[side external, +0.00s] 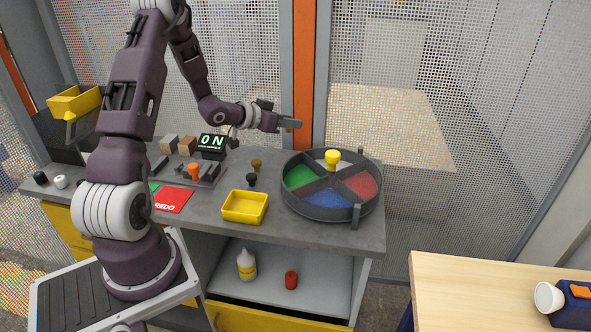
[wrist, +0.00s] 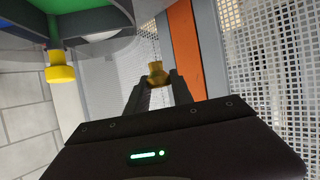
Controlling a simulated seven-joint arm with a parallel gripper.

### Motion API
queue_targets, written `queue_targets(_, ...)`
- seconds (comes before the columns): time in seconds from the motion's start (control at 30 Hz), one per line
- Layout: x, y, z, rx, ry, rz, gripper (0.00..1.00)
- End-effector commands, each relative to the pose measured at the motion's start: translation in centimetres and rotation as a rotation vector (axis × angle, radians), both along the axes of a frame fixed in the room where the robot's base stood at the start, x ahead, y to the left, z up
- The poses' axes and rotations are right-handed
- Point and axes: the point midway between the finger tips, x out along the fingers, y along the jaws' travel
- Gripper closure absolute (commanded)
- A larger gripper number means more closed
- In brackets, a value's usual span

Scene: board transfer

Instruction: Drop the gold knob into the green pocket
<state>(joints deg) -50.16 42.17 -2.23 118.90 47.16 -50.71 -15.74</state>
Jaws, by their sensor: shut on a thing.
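My gripper (side external: 290,123) is raised above the counter, level, up and to the left of the round divided tray (side external: 331,213). In the wrist view the gold knob (wrist: 157,76) sits between the fingertips, and the jaws are shut on it. In the side view the held knob is too small to make out. The green pocket (side external: 300,176) is the tray's left compartment, below my gripper. It looks empty. The tray also shows in the top left of the wrist view (wrist: 118,14), which appears upside down.
A yellow knob (side external: 332,157) stands up at the tray's middle; blue (side external: 328,198) and red (side external: 361,185) pockets lie beside it. A bronze knob (side external: 256,163), a black knob (side external: 251,180) and a yellow bin (side external: 244,207) are on the counter. An orange post (side external: 303,75) stands behind.

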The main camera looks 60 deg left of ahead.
Motion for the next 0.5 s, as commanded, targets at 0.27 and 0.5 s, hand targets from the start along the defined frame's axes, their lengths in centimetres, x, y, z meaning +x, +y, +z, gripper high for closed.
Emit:
queue_targets(0.27, -0.5, -7.7, 0.8, 0.022, 0.024, -0.336, 1.0)
queue_targets(0.5, -0.7, -8.0, -4.2, 0.023, 0.025, -0.351, 1.0)
